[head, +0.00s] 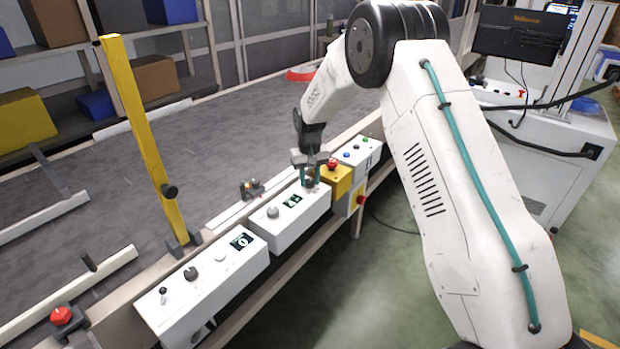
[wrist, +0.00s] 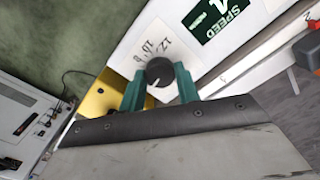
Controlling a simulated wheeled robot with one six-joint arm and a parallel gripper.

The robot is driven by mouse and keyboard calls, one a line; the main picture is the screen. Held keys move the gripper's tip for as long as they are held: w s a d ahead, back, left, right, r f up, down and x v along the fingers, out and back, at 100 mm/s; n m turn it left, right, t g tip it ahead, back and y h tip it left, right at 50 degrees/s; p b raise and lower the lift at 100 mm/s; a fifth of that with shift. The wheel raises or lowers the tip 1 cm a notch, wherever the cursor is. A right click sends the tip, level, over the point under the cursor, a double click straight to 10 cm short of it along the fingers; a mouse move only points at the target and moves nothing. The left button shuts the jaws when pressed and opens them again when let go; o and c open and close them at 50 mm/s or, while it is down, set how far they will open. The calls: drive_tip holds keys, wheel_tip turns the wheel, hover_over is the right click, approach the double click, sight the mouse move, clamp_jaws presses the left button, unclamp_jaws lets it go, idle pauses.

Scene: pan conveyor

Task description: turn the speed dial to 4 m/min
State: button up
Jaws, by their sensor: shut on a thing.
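My gripper (head: 310,178) points down over the white control box (head: 283,228) on the conveyor's near side. In the wrist view its two teal fingers (wrist: 160,88) are shut on the round black speed dial (wrist: 160,71), one on each side. A pale pointer line shows on the dial's lower part. The scale numbers 8, 10 and 12 show beyond the dial; the rest is hidden by the gripper. A dark green display (wrist: 215,20) reads SPEED, with a large white figure cut off by the picture's edge, so I cannot read its value surely.
A yellow box with a red button (head: 333,166) sits just right of the gripper. Another white box (head: 205,290) with knobs and a display stands at the near left. A yellow post (head: 140,130) rises at left. The grey conveyor belt (head: 120,185) is mostly clear.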

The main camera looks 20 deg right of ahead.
sight(309, 180)
drive_tip(key=o, duration=1)
drive_tip(key=shift+r, duration=0.1)
wheel_tip(309, 180, up, 8)
drive_tip(key=shift+w+f, duration=0.1)
drive_tip(key=shift+f, duration=0.05)
drive_tip(key=shift+t, duration=0.7)
drive_tip(key=s+d+r, duration=0.1)
drive_tip(key=s+r, duration=0.5)
drive_tip(key=s, duration=1)
drive_tip(key=s+d+r, duration=0.1)
drive_tip(key=s+r, duration=0.5)
drive_tip(key=s, duration=1.1)
drive_tip(key=s+d+r, duration=0.1)
drive_tip(key=s+r, duration=0.6)
drive_tip(key=s, duration=0.9)
drive_tip(key=shift+s+d, duration=0.35)
drive_tip(key=shift+s, duration=0.05)
